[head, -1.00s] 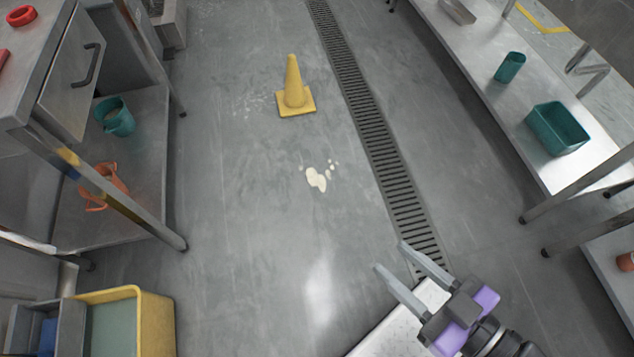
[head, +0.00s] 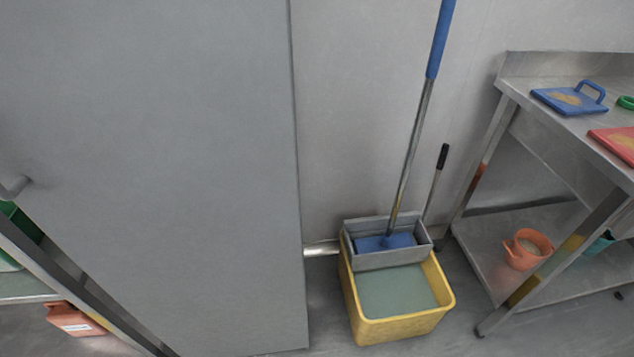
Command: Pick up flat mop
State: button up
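The flat mop (head: 422,112) stands tilted in the head view, right of the middle. Its handle has a blue upper grip, cut off by the top edge, and a metal lower shaft. Its blue head (head: 385,243) sits in the grey wringer (head: 390,260) at the back of a yellow bucket (head: 400,329). The bucket holds greenish-grey water. My gripper is not in view now.
A tall grey cabinet (head: 160,150) fills the left. A metal table (head: 540,125) with a lower shelf stands right of the bucket. A shorter black-gripped handle (head: 440,165) rises behind the bucket. Some floor shows in front.

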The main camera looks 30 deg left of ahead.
aim_at(388, 240)
jog(key=u, duration=0.5)
jog(key=i+l, duration=0.25)
jog(key=i+l+u, duration=0.3)
jog(key=l, duration=0.3)
jog(key=i+l+u, duration=0.35)
jog(key=l, duration=0.4)
